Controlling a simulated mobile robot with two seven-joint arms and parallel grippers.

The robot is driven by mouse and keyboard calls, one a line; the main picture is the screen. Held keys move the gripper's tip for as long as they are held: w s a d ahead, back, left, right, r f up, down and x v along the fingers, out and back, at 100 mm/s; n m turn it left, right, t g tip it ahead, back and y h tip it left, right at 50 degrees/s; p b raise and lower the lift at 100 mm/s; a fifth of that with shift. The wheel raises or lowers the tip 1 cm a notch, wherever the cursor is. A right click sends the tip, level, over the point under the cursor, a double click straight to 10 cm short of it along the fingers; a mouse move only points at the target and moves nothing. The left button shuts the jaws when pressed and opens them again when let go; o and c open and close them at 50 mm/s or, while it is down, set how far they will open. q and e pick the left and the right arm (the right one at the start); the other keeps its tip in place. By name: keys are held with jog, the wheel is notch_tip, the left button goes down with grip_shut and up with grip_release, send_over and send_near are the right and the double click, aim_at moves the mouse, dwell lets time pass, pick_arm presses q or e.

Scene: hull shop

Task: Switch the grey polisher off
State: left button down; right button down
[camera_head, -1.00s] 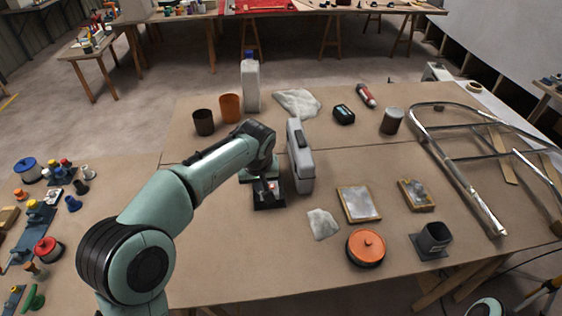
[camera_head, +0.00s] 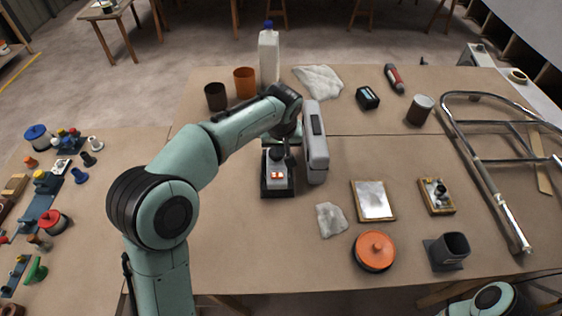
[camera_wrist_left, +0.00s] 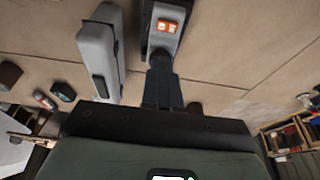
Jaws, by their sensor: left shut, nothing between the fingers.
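The grey polisher (camera_head: 270,180) stands on a black base on the bench, left of an upright grey case. My left gripper (camera_head: 289,160) is shut and empty, just above and behind the switch, at the polisher's right side. In the left wrist view its closed fingers (camera_wrist_left: 162,65) point at the polisher body, just short of the switch. I cannot tell whether they touch it. My right gripper is out of view.
The grey case (camera_head: 315,145) stands close to the right of the gripper. An orange lidded tin (camera_head: 374,250) and a framed plate (camera_head: 373,201) lie nearer, to the right.

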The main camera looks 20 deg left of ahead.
pick_arm(q)
send_near(281, 175)
jog(key=x, duration=0.5)
jog(key=shift+w+a+f, duration=0.1)
jog(key=shift+w+a, duration=0.1)
jog(key=shift+w, duration=0.2)
jog(key=shift+f, duration=0.6)
jog(key=shift+d+f+b, duration=0.1)
jog(key=shift+f+b, duration=0.25)
jog(key=shift+b, duration=0.05)
jog(key=shift+s, duration=0.1)
